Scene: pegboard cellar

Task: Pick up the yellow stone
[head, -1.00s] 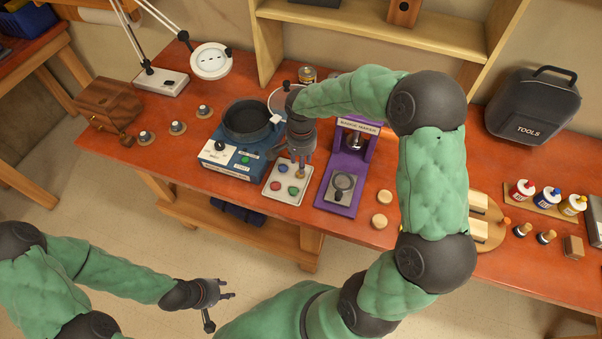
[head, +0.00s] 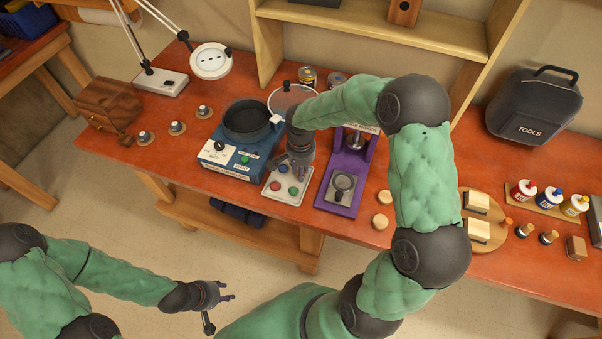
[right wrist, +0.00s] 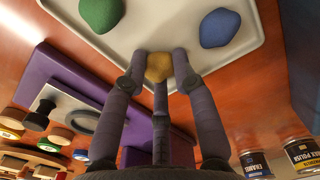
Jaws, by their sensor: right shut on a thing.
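The yellow stone (right wrist: 159,67) shows in the right wrist view between the fingertips of my right gripper (right wrist: 160,62), which is shut on it. The stone is over or on the white tray (head: 290,199), near one edge; I cannot tell whether it touches the tray. In the head view my right gripper (head: 299,173) points down at the tray and hides the yellow stone. A red stone (head: 274,186), a green stone (head: 293,190) and a blue stone (head: 283,169) lie in the tray. My left gripper (head: 220,307) is open and empty, low in front of the bench.
A blue machine with a black bowl (head: 247,121) stands left of the tray. The purple badge maker (head: 341,195) stands close on its right. Round wooden pieces (head: 380,222) lie further right. Cans (head: 307,77) stand behind. The bench's front edge is just before the tray.

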